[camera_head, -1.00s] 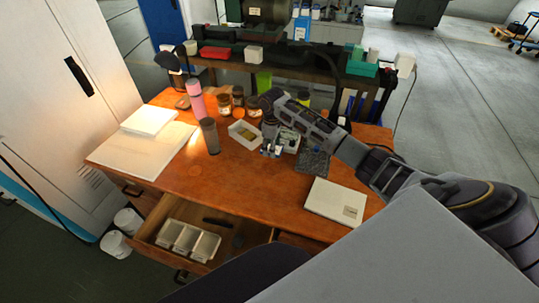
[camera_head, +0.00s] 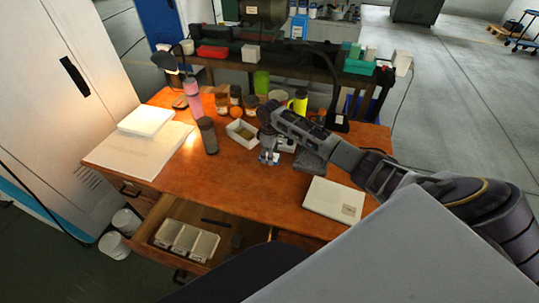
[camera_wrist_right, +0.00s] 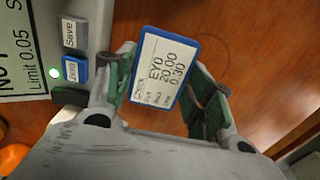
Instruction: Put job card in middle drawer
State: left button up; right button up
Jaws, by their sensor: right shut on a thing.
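The job card (camera_wrist_right: 163,66) is a small white card with a blue border and printed text. It sits between the fingers of my right gripper (camera_wrist_right: 165,95) in the right wrist view. In the head view my right gripper (camera_head: 268,154) is over the middle of the wooden desk, and only a small blue-white patch of the card shows there. Whether this is the middle drawer I cannot tell. My left gripper is not in view.
A grey device with Save and Zero buttons (camera_wrist_right: 75,33) is beside the gripper. A white flat box (camera_head: 334,200) lies at the right. The desk front (camera_head: 225,190) is clear.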

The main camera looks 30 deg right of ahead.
jog(key=shift+f, duration=0.1)
dwell(0.3)
jog(key=o, duration=1)
jog(key=shift+o, duration=0.2)
notch_tip(320, 180, up, 12)
jog(key=shift+o, duration=0.2)
dwell(0.3)
